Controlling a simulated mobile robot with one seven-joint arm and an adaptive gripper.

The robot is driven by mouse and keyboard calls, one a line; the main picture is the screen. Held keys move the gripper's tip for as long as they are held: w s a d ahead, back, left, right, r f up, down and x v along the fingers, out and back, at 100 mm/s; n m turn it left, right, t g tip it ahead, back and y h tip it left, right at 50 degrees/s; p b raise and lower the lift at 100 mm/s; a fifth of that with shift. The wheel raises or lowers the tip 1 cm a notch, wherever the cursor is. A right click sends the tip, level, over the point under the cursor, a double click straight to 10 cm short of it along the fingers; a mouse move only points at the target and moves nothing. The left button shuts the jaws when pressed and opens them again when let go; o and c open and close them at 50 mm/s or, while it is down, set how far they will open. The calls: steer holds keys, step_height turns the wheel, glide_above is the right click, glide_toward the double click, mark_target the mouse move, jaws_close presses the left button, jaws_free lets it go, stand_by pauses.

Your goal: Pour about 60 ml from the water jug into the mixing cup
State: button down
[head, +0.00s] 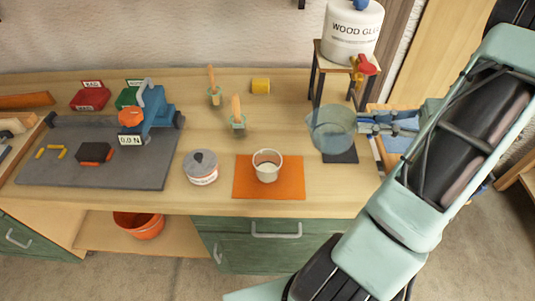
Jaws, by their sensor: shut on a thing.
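The water jug (331,130) is a see-through bluish vessel at the right of the bench. My gripper (366,122) comes in from the right and is shut on the jug's right side. The jug looks about upright, over or just behind a small dark mat (342,157); I cannot tell whether it is lifted. The water level in it is not clear. The mixing cup (267,172) is a small pale cup standing upright on an orange mat (290,190), left of the jug and apart from it. Its contents are hard to make out.
A lidded tub (201,169) stands left of the orange mat. A wood glue container (352,32) with a red tap sits on a stand (318,75) behind the jug. Two brushes in holders (237,118) and a yellow roll (260,86) stand further back. Bare bench lies between jug and cup.

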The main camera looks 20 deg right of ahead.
steer(key=r, duration=0.1)
steer(key=r+p, duration=0.1)
steer(key=shift+s+d+r+y, duration=0.15)
steer(key=shift+d+r+y, duration=0.15)
steer(key=shift+d+r, duration=0.1)
steer(key=p, duration=0.2)
steer(key=r+p, duration=0.1)
steer(key=shift+s+d+r+t+y+p, duration=0.2)
steer(key=shift+d+r+t+y+p, duration=0.1)
steer(key=shift+d+t+p, duration=0.1)
